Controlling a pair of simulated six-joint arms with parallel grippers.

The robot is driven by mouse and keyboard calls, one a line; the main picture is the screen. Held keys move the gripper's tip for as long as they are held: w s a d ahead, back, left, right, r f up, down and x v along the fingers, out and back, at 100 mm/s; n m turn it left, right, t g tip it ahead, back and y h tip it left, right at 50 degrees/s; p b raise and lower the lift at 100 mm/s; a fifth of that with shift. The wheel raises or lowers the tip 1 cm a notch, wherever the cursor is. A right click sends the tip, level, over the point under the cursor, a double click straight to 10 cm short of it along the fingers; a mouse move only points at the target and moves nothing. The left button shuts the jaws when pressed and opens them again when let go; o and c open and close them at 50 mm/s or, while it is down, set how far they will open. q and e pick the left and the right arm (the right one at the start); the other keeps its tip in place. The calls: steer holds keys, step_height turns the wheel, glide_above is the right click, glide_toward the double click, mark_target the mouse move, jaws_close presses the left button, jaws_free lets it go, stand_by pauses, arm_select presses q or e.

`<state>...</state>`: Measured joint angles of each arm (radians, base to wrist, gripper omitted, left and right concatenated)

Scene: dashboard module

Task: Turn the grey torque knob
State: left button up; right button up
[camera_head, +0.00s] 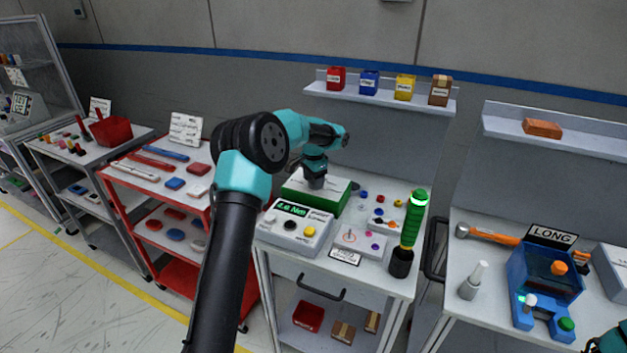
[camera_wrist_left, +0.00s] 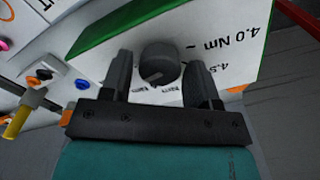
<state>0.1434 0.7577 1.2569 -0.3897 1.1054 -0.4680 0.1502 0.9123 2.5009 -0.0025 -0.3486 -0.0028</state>
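The grey torque knob (camera_wrist_left: 160,63) sits on the white top of a green-sided box, with printed labels such as "4.0 Nm" around it. My left gripper (camera_wrist_left: 163,70) is open, with one finger on each side of the knob and a visible gap on both sides. In the head view, my left gripper (camera_head: 315,180) points down over the green box (camera_head: 333,200) and hides the knob. A grey module with a lit green display (camera_head: 291,209) stands in front of the box; the display seems to read "2.0 Nm".
Small coloured parts (camera_head: 378,222) lie to the right of the box. A green-lit tool stands upright in a black holder (camera_head: 400,262). A red cart (camera_head: 150,205) is to the left. A bench with a hammer (camera_head: 487,234) and a blue fixture (camera_head: 540,285) is to the right.

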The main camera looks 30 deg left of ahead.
arm_select(q)
steer(key=shift+o, duration=0.8)
steer(key=shift+r, duration=0.1)
step_height(320, 180, up, 17)
steer(key=shift+r, duration=0.1)
stand_by(0.4)
